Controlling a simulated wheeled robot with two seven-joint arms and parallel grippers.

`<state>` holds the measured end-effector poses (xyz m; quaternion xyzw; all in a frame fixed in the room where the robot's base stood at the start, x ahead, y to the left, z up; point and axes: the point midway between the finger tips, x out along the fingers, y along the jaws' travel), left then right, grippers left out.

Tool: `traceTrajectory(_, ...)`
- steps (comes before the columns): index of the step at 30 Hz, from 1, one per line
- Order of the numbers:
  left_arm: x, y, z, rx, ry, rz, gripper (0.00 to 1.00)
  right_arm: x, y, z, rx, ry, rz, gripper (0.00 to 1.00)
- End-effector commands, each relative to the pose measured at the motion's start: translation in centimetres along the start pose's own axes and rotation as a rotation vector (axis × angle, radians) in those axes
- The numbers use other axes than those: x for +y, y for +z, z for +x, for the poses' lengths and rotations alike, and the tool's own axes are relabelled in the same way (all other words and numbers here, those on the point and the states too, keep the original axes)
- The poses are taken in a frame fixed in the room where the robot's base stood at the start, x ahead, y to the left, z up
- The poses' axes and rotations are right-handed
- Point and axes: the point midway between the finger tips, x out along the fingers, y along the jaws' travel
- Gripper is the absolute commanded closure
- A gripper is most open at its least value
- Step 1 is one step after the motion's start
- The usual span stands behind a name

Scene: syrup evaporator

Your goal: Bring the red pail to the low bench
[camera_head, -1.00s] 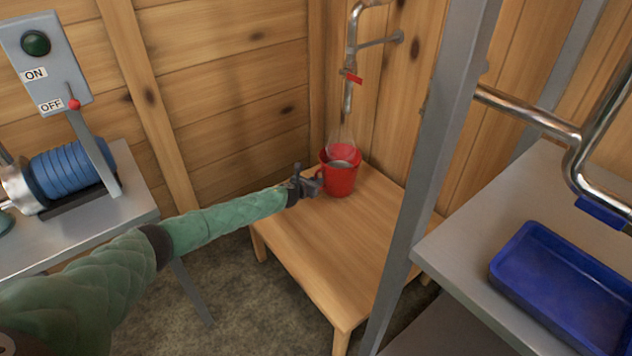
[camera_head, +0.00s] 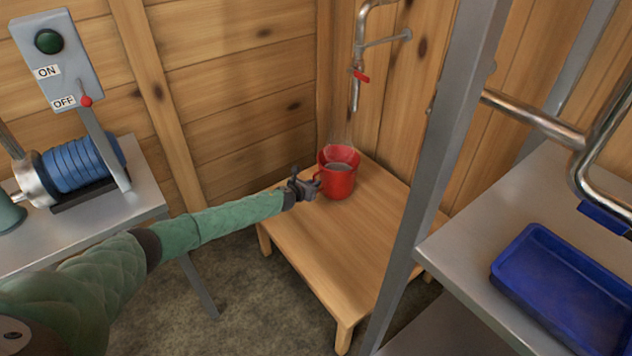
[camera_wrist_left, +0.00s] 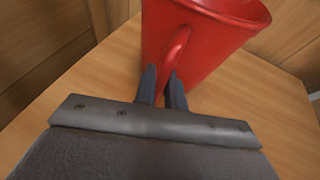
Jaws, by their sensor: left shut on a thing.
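The red pail (camera_head: 337,182) stands upright on the low wooden bench (camera_head: 335,240), near its back corner under the pipe's spout. It holds greyish liquid. My left gripper (camera_head: 312,186) reaches in from the left at the pail's side. In the left wrist view the gripper (camera_wrist_left: 164,88) is shut on the handle of the red pail (camera_wrist_left: 205,40), with a finger on each side of it. The pail seems to rest on the bench (camera_wrist_left: 270,110). My right gripper is not in view.
A metal pipe with a red valve lever (camera_head: 361,76) hangs above the pail. A grey post (camera_head: 440,170) stands right of the bench, before a metal table with a blue tray (camera_head: 565,295). A winch with blue rope (camera_head: 80,165) sits on the left table. The bench's front is clear.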

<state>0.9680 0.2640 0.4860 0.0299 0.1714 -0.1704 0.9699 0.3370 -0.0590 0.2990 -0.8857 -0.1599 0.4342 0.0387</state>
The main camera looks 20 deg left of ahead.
Motion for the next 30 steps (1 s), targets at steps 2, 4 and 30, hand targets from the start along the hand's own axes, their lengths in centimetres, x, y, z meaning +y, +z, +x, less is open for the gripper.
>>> traceTrajectory(2, 0.1, -0.2, -0.4, 0.001, 0.001, 0.001, 1.00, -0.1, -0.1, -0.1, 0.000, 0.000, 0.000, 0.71)
traceTrajectory(4, 0.2, -0.2, -0.7, 0.001, 0.001, 0.001, 1.00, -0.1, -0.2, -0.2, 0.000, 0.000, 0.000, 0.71)
traceTrajectory(30, 0.7, -1.6, -4.4, 0.001, 0.001, 0.000, 1.00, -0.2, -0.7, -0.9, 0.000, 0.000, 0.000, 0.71)
